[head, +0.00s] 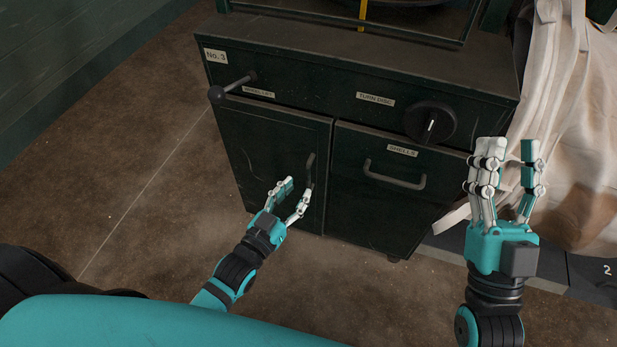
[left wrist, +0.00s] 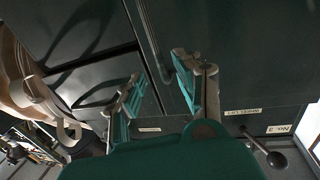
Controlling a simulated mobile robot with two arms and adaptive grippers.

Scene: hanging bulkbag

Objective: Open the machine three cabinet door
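The dark green machine cabinet labelled No. 3 (head: 215,56) stands in front of me. Its left door (head: 262,150) looks shut and has a vertical dark handle (head: 309,171) near its right edge. My left gripper (head: 296,188) is open, its fingertips just below and left of this handle. I cannot tell whether they touch it. In the left wrist view the two fingers (left wrist: 158,85) are spread apart in front of the cabinet front; the door handle is not clear there.
Right of the door is a drawer front labelled SHELLS with a horizontal handle (head: 394,178). Above are a lever with a ball end (head: 217,94) and a round black knob (head: 430,122). A pale bulk bag (head: 575,130) hangs at the right. Floor at the left is clear.

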